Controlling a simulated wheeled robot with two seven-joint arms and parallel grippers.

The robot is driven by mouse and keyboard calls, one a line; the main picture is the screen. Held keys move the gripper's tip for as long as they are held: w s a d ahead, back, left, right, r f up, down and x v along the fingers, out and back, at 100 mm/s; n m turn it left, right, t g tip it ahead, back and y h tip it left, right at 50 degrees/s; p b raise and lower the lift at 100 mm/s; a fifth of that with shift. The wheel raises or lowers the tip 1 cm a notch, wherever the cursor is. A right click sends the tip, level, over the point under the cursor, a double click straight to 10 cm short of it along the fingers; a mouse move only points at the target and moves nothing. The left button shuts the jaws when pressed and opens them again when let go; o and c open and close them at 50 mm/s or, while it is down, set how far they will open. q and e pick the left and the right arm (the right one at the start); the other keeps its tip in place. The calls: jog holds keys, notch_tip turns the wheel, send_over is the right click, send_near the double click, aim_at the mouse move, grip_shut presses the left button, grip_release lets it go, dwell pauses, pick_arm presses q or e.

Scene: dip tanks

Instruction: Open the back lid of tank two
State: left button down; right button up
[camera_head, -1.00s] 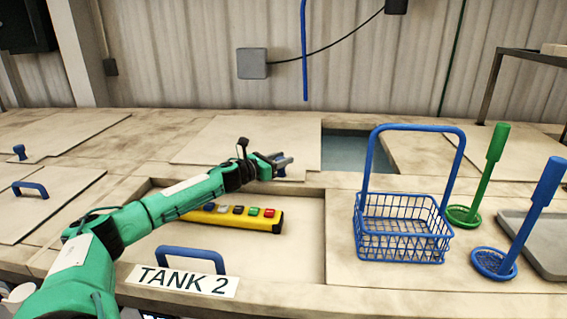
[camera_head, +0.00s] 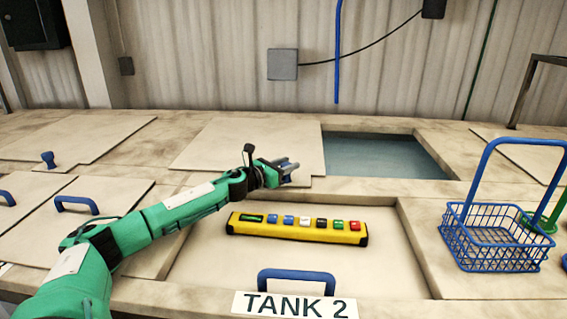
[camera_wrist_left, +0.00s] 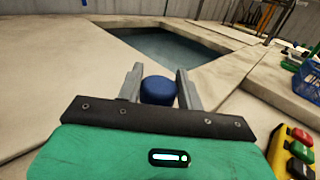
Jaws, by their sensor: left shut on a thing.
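The back lid of tank two (camera_head: 235,142) is a flat pale panel lying to the left of an open gap that shows bluish water (camera_head: 385,157). My left gripper (camera_head: 290,168) is at the lid's right front part, shut on its blue knob. The wrist view shows the knob (camera_wrist_left: 158,90) between the two grey fingers, with the open water (camera_wrist_left: 160,45) beyond. The TANK 2 label (camera_head: 296,304) is on the front edge, below the front lid's blue handle (camera_head: 296,278). My right gripper is not in view.
A yellow control box (camera_head: 297,228) with coloured buttons lies in front of the gripper. A blue wire basket (camera_head: 495,238) stands at the right. Other lids with a blue knob (camera_head: 48,159) and handles (camera_head: 77,204) are at the left. A blue hose (camera_head: 337,60) hangs behind.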

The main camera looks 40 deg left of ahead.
pick_arm(q)
jog(key=shift+s+a+f, duration=0.2)
jog(key=shift+a, duration=0.15)
jog(key=shift+a+b, duration=0.2)
jog(key=shift+b, duration=0.25)
jog(key=shift+s+a, duration=0.15)
jog(key=shift+s, duration=0.05)
jog(key=shift+s+a+r+b, duration=0.15)
jog(key=shift+s+a+b, duration=0.3)
jog(key=shift+a, duration=0.2)
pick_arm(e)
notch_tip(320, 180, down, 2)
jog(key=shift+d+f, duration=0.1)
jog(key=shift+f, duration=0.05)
pick_arm(q)
jog(key=c, duration=0.9)
grip_release()
jog(key=shift+w, duration=0.1)
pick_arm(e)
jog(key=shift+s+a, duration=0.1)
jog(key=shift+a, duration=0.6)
